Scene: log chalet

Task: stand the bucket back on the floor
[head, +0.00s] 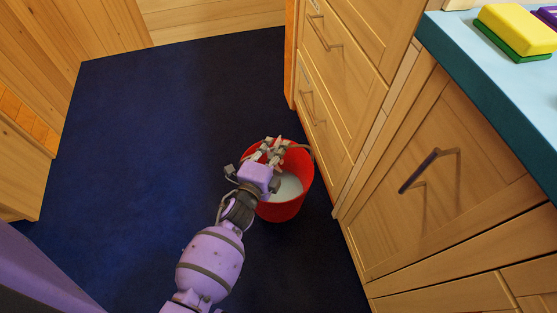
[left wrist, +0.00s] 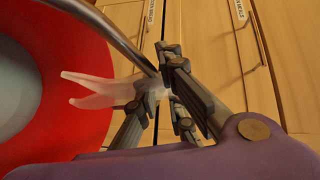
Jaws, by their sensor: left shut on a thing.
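The red bucket (head: 284,211) is near the middle of the head view, beside the wooden drawer fronts. It looks roughly upright, with something pale inside. I cannot tell whether its base touches the floor. My left gripper (head: 271,152) is over the bucket's far rim and hides part of the opening. In the left wrist view, my left gripper (left wrist: 172,92) is shut on the bucket's thin grey handle (left wrist: 128,48), and the bucket's red wall (left wrist: 92,50) is at the left. My right gripper is not in view.
Dark blue floor (head: 140,140) lies open left of the bucket. Wooden drawers (head: 345,70) stand close on its right. A blue-green worktop (head: 470,60) with a yellow and green sponge (head: 520,30) is at the upper right. Wooden panelling (head: 40,50) is at the left.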

